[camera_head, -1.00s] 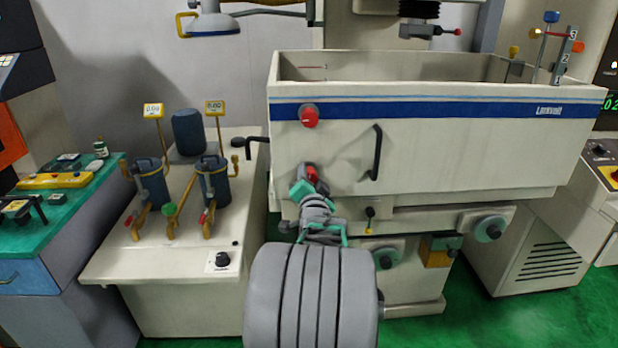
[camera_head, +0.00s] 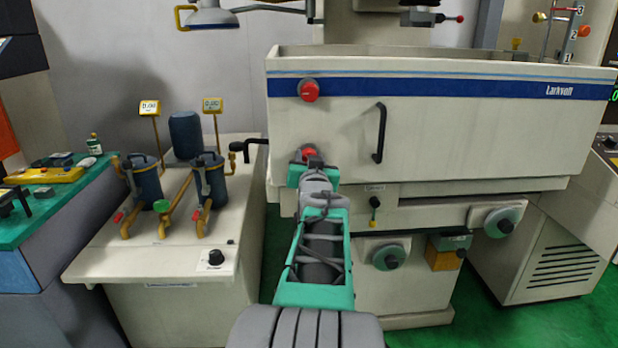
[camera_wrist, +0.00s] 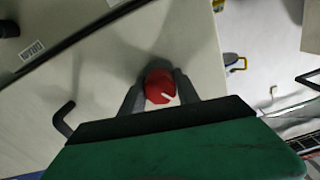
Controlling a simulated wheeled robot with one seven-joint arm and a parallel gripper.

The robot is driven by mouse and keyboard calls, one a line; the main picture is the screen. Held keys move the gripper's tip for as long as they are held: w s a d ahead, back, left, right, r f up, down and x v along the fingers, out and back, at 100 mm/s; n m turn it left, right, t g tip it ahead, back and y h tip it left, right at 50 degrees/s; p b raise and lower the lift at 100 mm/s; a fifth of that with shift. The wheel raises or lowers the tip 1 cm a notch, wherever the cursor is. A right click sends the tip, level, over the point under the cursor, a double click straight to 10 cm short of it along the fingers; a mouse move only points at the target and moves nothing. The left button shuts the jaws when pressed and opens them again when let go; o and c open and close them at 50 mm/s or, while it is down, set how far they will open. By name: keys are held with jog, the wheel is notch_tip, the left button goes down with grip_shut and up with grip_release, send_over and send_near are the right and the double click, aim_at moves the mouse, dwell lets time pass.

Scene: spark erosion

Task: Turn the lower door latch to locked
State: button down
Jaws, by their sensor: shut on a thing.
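The lower door latch is a round red knob with a white mark, on the lower left of the machine's cream tank door (camera_head: 470,130). In the wrist view the red knob (camera_wrist: 160,87) sits between the two grey fingers of my gripper (camera_wrist: 158,92), which is shut on it. The white mark points to the lower right in that picture. In the head view the lower latch (camera_head: 309,153) is partly covered by my gripper (camera_head: 307,160). The upper latch (camera_head: 309,91), a similar red knob, stands clear above it on the blue stripe.
A black door handle (camera_head: 379,133) is right of the latches. A black lever (camera_head: 256,148) sticks out at the door's left. A pump bench (camera_head: 150,262) with blue canisters is on the left. Handwheels (camera_head: 388,257) are below the tank.

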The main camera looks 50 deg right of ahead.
jog(key=n+b, duration=0.4)
jog(key=b, duration=0.1)
jog(key=n+b, duration=0.2)
jog(key=b, duration=0.1)
jog(key=shift+f+n, duration=0.3)
jog(key=shift+f, duration=0.05)
jog(key=n+b, duration=0.4)
jog(key=shift+r+b, duration=0.3)
jog(key=shift+b, duration=0.05)
jog(key=shift+n, duration=0.3)
jog(key=c, duration=0.9)
grip_release()
jog(key=v, duration=0.8)
